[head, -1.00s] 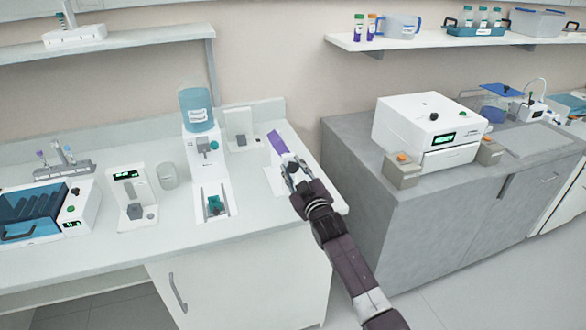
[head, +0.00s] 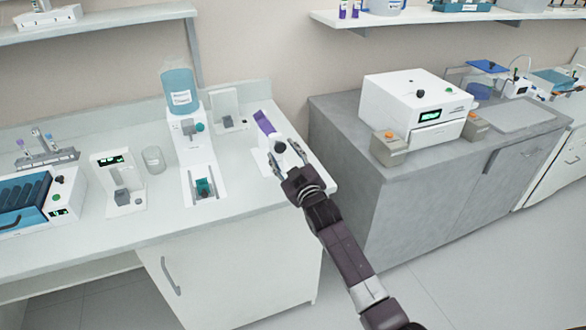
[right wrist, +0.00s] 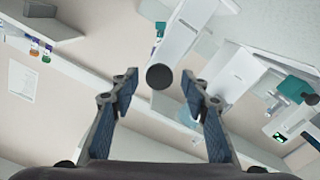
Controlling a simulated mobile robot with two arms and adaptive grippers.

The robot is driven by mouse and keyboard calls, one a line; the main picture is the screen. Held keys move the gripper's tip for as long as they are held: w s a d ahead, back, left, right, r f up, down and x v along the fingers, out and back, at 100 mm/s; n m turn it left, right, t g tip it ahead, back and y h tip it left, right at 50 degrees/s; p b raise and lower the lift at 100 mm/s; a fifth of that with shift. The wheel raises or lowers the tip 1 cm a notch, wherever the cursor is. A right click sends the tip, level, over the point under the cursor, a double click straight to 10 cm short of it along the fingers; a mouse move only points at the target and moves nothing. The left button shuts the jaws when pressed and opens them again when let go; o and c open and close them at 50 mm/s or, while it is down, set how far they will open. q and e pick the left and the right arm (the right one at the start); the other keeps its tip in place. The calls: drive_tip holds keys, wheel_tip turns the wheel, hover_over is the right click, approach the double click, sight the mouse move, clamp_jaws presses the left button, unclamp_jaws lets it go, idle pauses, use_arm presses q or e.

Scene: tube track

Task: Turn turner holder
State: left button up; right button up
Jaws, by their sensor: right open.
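The turner holder (head: 280,145) is a small white part with a dark spot, on a white stand at the right end of the left bench. A purple piece (head: 264,121) sticks up at its far left side, tilted. My right gripper (head: 286,158) is open, with its fingers on either side of the holder. In the right wrist view, a dark round end (right wrist: 159,77) shows between the spread fingertips of the right gripper (right wrist: 160,84), with a gap on both sides. My left gripper is not in view.
Left of the holder stands a white dispenser with a blue bottle (head: 180,92). A clear cup (head: 153,159) and a small white device (head: 118,185) stand farther left. A grey cabinet (head: 400,190) with a white machine (head: 418,105) is to the right, across a gap.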

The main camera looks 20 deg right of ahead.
drive_tip(key=s, duration=0.9)
drive_tip(key=shift+s+d, duration=0.15)
drive_tip(key=shift+d, duration=0.05)
drive_tip(key=shift+o, duration=0.3)
